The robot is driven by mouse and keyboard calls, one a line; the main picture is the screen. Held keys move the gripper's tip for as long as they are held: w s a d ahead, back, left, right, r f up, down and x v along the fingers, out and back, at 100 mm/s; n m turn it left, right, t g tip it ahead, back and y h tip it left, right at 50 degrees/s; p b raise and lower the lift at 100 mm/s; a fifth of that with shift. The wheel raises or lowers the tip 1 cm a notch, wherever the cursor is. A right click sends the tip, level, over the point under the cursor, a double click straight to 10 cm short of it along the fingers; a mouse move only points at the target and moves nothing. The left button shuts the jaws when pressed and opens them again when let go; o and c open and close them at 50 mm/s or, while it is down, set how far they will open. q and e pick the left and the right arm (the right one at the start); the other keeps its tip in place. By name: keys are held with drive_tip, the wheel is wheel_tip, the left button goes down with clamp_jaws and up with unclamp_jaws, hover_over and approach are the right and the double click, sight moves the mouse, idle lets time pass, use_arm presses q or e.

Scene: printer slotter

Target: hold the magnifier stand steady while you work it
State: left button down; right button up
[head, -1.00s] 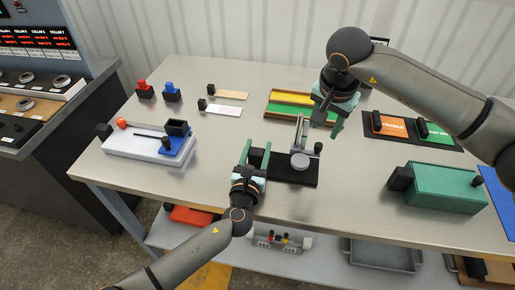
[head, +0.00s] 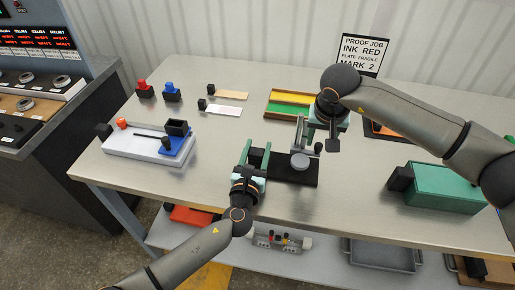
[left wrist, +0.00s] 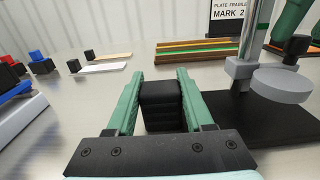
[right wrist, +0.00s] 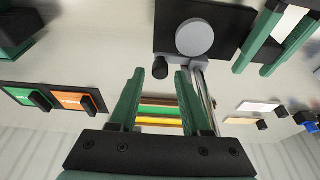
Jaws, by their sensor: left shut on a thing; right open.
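The magnifier stand has a black base (head: 297,177), a grey round disc (head: 300,161), an upright metal post and a dark knob (head: 318,147). In the left wrist view the disc (left wrist: 283,85) and post (left wrist: 256,45) stand right of my fingers. My left gripper (head: 257,154) is shut on the black block (left wrist: 160,105) at the base's left end. My right gripper (head: 317,133) is open above and behind the stand, near the post's top. In the right wrist view the knob (right wrist: 160,67) lies just beyond the open fingertips, and the post passes beside one finger.
A tray with yellow and green strips (head: 283,104) lies behind the stand. A green box (head: 442,188) is on the right, a white platform (head: 135,143) on the left. A sign (head: 362,54) reads ink red, plate fragile, mark 2. The front middle of the table is clear.

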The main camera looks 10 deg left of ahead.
drive_tip(key=shift+x, duration=0.8)
clamp_jaws()
